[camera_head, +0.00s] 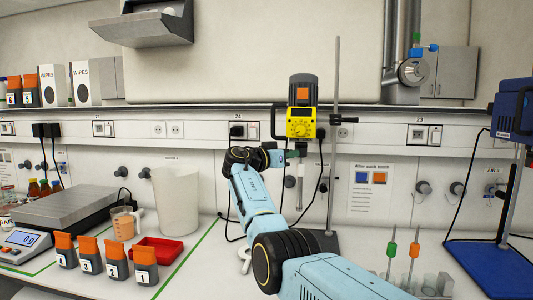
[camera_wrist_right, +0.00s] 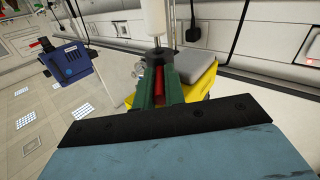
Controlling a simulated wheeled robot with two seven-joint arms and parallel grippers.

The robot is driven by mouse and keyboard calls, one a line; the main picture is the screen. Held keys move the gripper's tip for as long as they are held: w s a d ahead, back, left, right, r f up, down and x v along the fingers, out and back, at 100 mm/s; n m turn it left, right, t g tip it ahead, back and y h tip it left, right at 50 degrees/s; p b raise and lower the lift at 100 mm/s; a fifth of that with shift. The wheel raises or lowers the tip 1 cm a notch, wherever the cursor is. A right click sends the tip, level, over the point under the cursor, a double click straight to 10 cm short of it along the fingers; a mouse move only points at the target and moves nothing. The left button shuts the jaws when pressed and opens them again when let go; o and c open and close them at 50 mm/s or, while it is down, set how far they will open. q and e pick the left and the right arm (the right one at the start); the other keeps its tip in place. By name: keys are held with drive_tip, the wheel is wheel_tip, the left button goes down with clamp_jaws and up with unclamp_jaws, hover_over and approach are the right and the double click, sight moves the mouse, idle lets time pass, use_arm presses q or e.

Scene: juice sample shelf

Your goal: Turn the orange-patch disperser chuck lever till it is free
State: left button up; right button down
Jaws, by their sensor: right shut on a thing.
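The disperser with the orange patch (camera_head: 303,94) and yellow front (camera_head: 300,128) hangs on a stand (camera_head: 335,80) at the back middle of the head view. A pale shaft (camera_head: 300,170) hangs below it. My right arm reaches up to just under the yellow front. In the right wrist view, the green fingers of my right gripper (camera_wrist_right: 159,76) are shut on the red chuck lever (camera_wrist_right: 159,82). The white shaft (camera_wrist_right: 153,18) and the yellow housing (camera_wrist_right: 204,104) are close beside the fingers. The lever is hard to make out in the head view. My left gripper is not in view.
A blue device (camera_head: 510,108) on a blue stand is at the far right. Several numbered orange-topped packs (camera_head: 146,268), a red tray (camera_head: 158,250), a white container (camera_head: 176,200) and a scale (camera_head: 70,205) stand at left. Glassware (camera_head: 430,284) is at front right.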

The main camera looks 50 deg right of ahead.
drive_tip(key=shift+d+r+g, duration=0.1)
drive_tip(key=shift+r+g, duration=0.05)
drive_tip(key=shift+g, duration=0.15)
drive_tip(key=c, duration=1.5)
unclamp_jaws()
drive_tip(key=shift+w+a, duration=0.15)
drive_tip(key=shift+a, duration=0.45)
drive_tip(key=a, duration=0.4)
drive_tip(key=w+a+b, duration=0.1)
drive_tip(key=a, duration=0.7)
drive_tip(key=shift+w+a, duration=0.1)
drive_tip(key=shift+w, duration=0.1)
